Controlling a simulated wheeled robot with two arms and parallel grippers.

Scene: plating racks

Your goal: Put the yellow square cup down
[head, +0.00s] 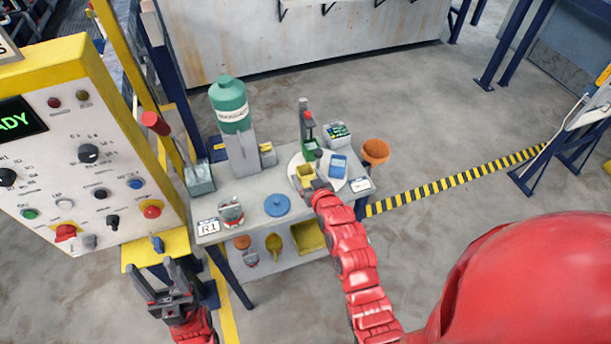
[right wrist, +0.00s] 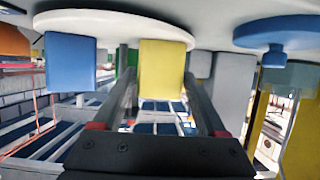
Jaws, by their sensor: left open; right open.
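The yellow square cup (head: 305,173) stands upright on a white round plate (head: 296,160) on the grey table. In the right wrist view, which shows the table upside down, the yellow square cup (right wrist: 162,62) sits between the spread fingers of my right gripper (right wrist: 160,85). My right gripper (head: 316,186) is open at the cup's near side in the head view, partly hidden by its own wrist. I cannot tell whether a finger touches the cup. My left gripper (head: 163,284) is open and empty, low in front of the control panel, away from the cup.
A blue square cup (head: 338,166) stands right of the yellow one on the plate. A green-and-red post (head: 307,130) rises behind. A blue round lid (head: 277,205), a green-topped bottle (head: 229,105) and an orange bowl (head: 375,152) are nearby. A lower shelf holds more items.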

